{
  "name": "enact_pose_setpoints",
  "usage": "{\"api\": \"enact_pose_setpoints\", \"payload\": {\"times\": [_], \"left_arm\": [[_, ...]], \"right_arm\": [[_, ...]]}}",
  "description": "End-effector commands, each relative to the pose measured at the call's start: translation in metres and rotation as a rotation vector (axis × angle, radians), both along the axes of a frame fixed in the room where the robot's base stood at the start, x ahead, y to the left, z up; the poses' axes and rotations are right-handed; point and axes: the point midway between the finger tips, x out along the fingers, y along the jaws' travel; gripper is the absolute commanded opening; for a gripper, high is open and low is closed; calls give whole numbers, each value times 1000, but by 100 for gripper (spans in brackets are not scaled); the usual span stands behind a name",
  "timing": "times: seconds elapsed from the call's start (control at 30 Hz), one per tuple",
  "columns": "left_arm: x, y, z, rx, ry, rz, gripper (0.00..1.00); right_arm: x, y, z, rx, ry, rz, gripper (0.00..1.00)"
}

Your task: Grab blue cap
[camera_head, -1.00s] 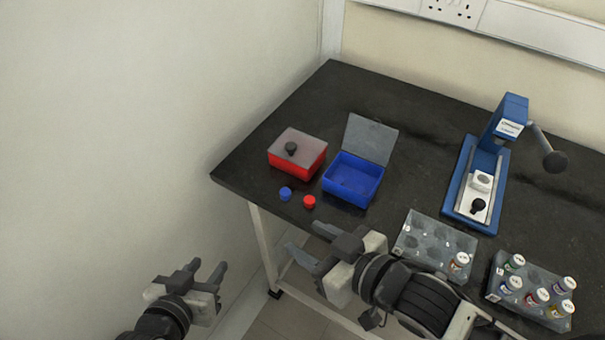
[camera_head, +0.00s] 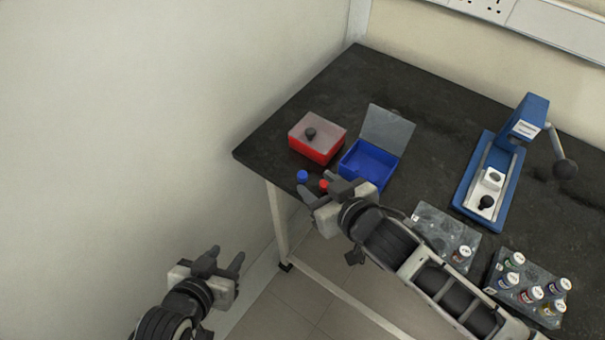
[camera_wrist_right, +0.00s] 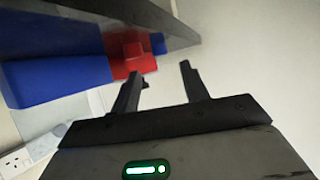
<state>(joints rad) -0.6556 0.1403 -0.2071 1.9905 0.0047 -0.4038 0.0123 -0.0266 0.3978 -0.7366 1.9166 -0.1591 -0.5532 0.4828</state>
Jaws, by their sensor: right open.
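The small blue cap (camera_head: 302,176) stands on the dark table near its front left edge, in front of the red box. It also shows in the right wrist view (camera_wrist_right: 158,43), beyond the fingertips. My right gripper (camera_head: 318,190) is open and empty, just in front of the table edge, close to the blue cap and a red cap (camera_head: 323,185). In the right wrist view its two fingers (camera_wrist_right: 160,78) are apart with nothing between them. My left gripper (camera_head: 224,260) is open and empty, off the table at lower left.
A red box (camera_head: 315,152) with a grey lid and an open blue box (camera_head: 367,165) stand behind the caps. A blue press (camera_head: 510,150) and two racks (camera_head: 430,222) (camera_head: 505,277) with vials are to the right. The wall is close on the left.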

Motion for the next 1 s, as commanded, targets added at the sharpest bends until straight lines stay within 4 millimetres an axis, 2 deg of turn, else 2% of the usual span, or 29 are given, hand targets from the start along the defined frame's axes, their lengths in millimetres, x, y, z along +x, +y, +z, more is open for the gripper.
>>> {"api": "enact_pose_setpoints", "payload": {"times": [0.3,0.6,0.63,0.77,0.8,1.0], "left_arm": [[0,0,0,-1,0,-1,39],[0,0,0,-1,0,-1,39],[0,0,0,-1,0,-1,39],[0,0,0,-1,0,-1,39],[0,0,0,0,0,0,39],[0,0,0,0,-1,0,39]], "right_arm": [[31,21,-23,0,-1,0,45],[34,23,-26,0,0,0,45],[34,23,-26,0,0,0,40],[34,23,-26,-1,1,0,3],[34,23,-26,-1,1,0,0],[34,23,-26,-1,1,0,0]]}}
